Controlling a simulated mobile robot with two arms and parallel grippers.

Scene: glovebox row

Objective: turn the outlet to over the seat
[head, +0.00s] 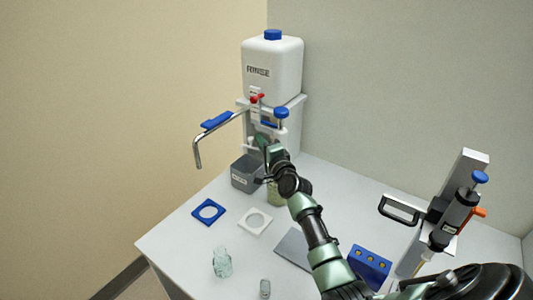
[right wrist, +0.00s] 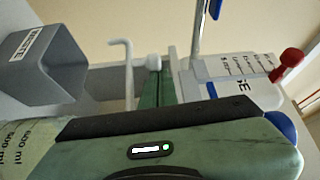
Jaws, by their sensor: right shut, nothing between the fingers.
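The outlet (head: 226,121) is a bent metal pipe with a blue grip (head: 216,121). It reaches left from the white rinse bottle's stand, its end pointing down. Part of it shows in the right wrist view (right wrist: 199,35). A blue square ring (head: 208,211) and a white square ring (head: 254,220) lie on the table; which is the seat I cannot tell. The outlet's end hangs left of and behind both in the picture. My right gripper (head: 264,143) is shut and empty in front of the stand, right of the outlet's end; its fingers show in the wrist view (right wrist: 152,85). My left gripper is out of view.
The rinse bottle (head: 272,65) has a red tap (head: 257,98) and a blue knob (head: 281,112) below. A grey waste bin (head: 245,173) and a jar (head: 274,194) stand near my gripper. A glass bottle (head: 222,262) is in front; a blue rack (head: 370,265) is right.

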